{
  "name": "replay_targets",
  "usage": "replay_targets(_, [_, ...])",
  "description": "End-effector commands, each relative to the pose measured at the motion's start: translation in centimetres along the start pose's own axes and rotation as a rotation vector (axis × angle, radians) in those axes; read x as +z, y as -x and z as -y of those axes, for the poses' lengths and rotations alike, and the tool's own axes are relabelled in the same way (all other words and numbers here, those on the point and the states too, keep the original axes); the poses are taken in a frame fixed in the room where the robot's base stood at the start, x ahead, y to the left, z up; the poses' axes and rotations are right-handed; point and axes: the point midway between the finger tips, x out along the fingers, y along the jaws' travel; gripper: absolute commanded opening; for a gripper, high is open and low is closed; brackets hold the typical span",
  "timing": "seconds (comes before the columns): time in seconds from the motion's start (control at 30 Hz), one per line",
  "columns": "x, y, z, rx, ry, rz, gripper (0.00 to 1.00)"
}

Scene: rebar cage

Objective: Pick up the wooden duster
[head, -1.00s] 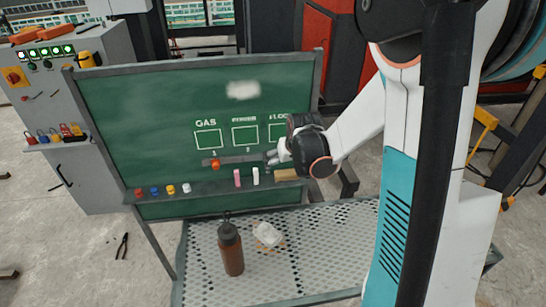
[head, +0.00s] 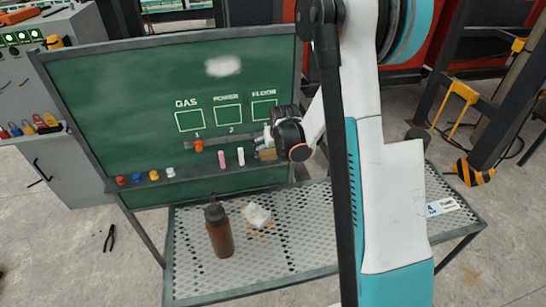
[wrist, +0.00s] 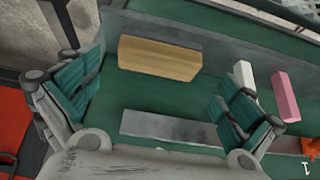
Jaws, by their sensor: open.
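The wooden duster (wrist: 160,58) is a tan block with a darker strip along one side. It rests on the chalkboard's grey ledge, at its right end in the head view (head: 268,154), partly hidden there by my gripper. My gripper (head: 262,140) is open in front of the board, close to the duster. In the wrist view its two green-padded fingers (wrist: 158,92) are spread wide, and the duster lies between and beyond them, apart from both.
A pink chalk (head: 222,159) and a white chalk (head: 241,156) stand left of the duster on the ledge (head: 190,176). A brown bottle (head: 219,232) and a white crumpled item (head: 256,215) sit on the perforated table.

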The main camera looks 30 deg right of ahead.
Motion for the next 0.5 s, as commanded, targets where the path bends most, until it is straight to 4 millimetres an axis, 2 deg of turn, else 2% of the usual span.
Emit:
replay_targets(0.23, [-0.1,-3.9,-0.2,0.000,0.000,0.000,1.00])
replay_targets(0.33, [-0.2,-4.5,-0.2,0.000,0.000,0.000,1.00])
replay_targets(0.5, [-0.2,-4.5,-0.2,0.000,0.000,0.000,1.00])
